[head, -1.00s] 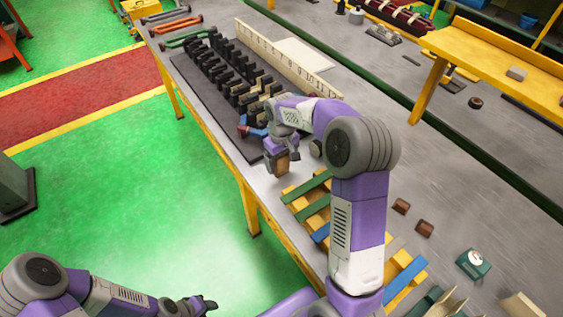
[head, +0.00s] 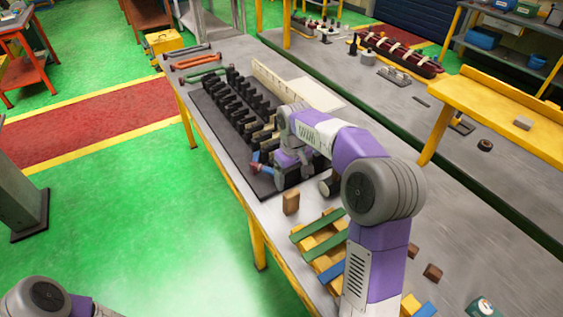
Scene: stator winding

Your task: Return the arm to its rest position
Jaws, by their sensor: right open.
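My right arm reaches in from the lower right over the grey workbench (head: 330,95), with its elbow bent. My right gripper (head: 287,175) is open and points down near the end of the black slotted stator rack (head: 235,105); its fingertips are partly hard to make out against dark parts. A small brown block (head: 291,202) stands on the bench just nearer to me than this gripper, apart from it. My left arm shows only as a link at the bottom left; its gripper is outside the picture.
Green, yellow and blue strips (head: 318,243) lie near my right forearm. Small brown blocks (head: 432,272) and a teal gauge (head: 483,308) lie to the right. A pale notched rail (head: 285,85) runs behind the rack. A yellow shelf (head: 500,110) stands at the right.

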